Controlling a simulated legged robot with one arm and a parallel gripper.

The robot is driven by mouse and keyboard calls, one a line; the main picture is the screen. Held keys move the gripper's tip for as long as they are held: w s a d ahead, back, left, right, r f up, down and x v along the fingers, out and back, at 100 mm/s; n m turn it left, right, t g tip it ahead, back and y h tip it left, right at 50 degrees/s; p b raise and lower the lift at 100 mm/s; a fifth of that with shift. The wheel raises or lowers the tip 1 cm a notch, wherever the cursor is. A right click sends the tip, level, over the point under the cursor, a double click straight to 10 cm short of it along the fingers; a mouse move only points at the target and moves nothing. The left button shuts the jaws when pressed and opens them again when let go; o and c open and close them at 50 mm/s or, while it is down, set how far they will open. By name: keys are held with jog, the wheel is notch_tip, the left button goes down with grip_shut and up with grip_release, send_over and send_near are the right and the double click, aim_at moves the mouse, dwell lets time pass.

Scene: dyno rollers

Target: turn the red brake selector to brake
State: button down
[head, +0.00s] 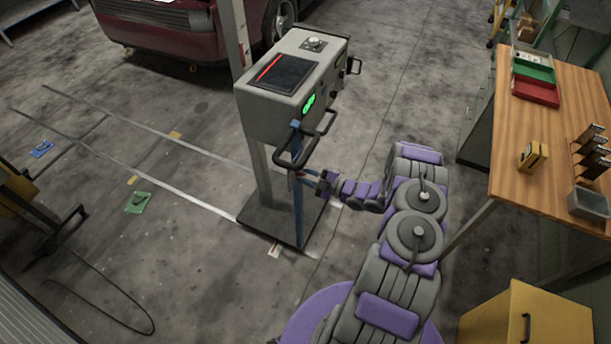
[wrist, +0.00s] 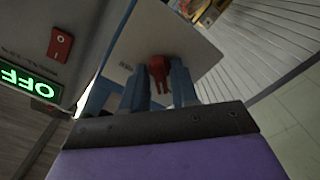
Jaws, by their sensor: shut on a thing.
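The red brake selector (wrist: 158,70) shows in the wrist view between the two blue fingers of my gripper (wrist: 160,84), in front of a pale grey plate (wrist: 203,48). The fingers are shut on it and hide its sides; I cannot read its pointing direction or any position marks. In the head view my gripper (head: 307,177) is at the near side of the grey console (head: 262,112), below its dark handle bars. The selector itself is too small or covered to make out there. A green display (wrist: 29,82) reads OFF in the wrist view.
A red rocker switch (wrist: 61,45) sits beside the display. Dark handles (head: 298,153) stick out close above my gripper. A wooden bench (head: 520,180) with trays stands at the right, a yellow cabinet (head: 515,318) near it. A red car (head: 165,28) is behind. Floor left is mostly open.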

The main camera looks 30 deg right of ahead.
jog(key=shift+s+f, duration=0.1)
jog(key=shift+f, duration=0.1)
jog(key=c, duration=1.3)
grip_release()
jog(key=shift+o, duration=0.7)
jog(key=shift+d, duration=0.15)
jog(key=p+v, duration=0.1)
jog(key=v, duration=1.6)
jog(key=shift+d, duration=0.2)
